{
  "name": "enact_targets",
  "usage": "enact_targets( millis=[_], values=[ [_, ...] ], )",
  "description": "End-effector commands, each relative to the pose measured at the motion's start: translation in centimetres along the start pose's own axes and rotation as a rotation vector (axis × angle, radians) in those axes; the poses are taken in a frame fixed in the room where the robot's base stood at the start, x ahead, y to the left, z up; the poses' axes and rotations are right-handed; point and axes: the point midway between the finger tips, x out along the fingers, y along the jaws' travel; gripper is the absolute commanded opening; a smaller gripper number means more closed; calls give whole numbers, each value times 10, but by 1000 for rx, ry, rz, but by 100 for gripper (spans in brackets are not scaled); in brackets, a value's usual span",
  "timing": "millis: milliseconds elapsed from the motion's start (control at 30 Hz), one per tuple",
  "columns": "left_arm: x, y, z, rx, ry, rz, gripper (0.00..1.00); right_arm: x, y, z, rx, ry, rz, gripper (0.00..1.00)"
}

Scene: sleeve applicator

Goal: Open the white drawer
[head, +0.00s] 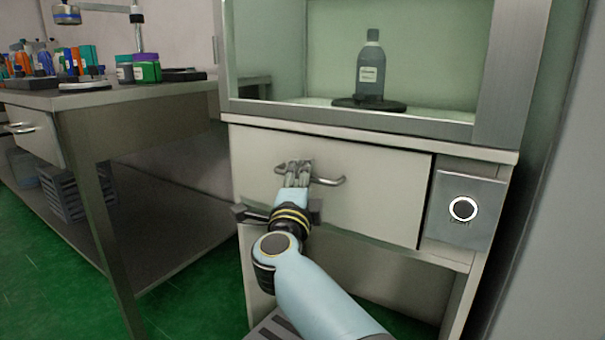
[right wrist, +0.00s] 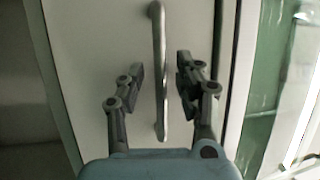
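The white drawer (head: 375,195) is closed, flush in the cabinet below the glass-fronted chamber. Its metal bar handle (head: 328,181) runs across the front; it also shows in the right wrist view (right wrist: 159,70). My right gripper (head: 299,170) is at the left part of the handle. In the right wrist view, its two fingers (right wrist: 160,78) are apart, one on each side of the handle bar, with a gap to it on both sides. Its fingers hide part of the handle in the head view. My left gripper is in neither view.
A dark bottle (head: 371,68) stands on a black round base (head: 369,103) inside the chamber above. A panel with a round button (head: 463,209) is right of the drawer. A workbench (head: 110,95) with several bottles stands at the left. Green floor shows between them.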

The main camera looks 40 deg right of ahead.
Motion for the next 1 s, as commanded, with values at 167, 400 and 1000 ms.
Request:
enact_targets(
  millis=[167,400,1000],
  values=[
    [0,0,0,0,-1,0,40,0,0,0,0,0,0,34],
    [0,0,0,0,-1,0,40,0,0,0,0,-1,0,12],
    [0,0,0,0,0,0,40,0,1,0,-2,-1,2,0]
  ],
)
